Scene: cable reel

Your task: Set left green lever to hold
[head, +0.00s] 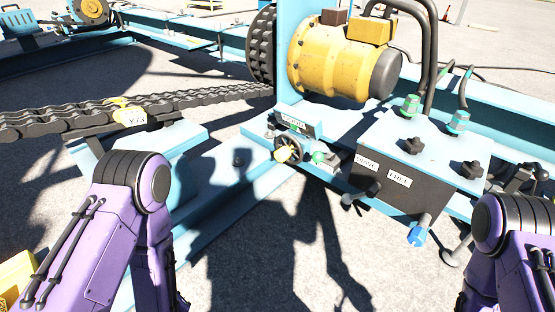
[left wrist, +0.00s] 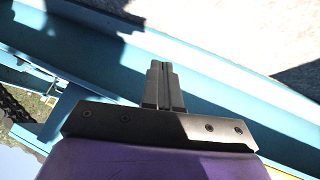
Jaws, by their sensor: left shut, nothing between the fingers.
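Two green-topped fittings stand on the light blue valve box in the head view, the left one (head: 410,105) and the right one (head: 458,121), with dark hoses near them. My left gripper (left wrist: 164,66) shows in the left wrist view, shut and empty over a blue beam (left wrist: 215,95). It touches no lever there. My right gripper is out of view.
The valve box (head: 440,150) has white labels, one reading FREE (head: 399,178), and a blue-ended handle (head: 418,232) below. A yellow motor (head: 330,60) stands behind. A heavy chain (head: 60,118) lies at left. Blue frame beams cross the ground; bare pavement (head: 250,240) lies in front.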

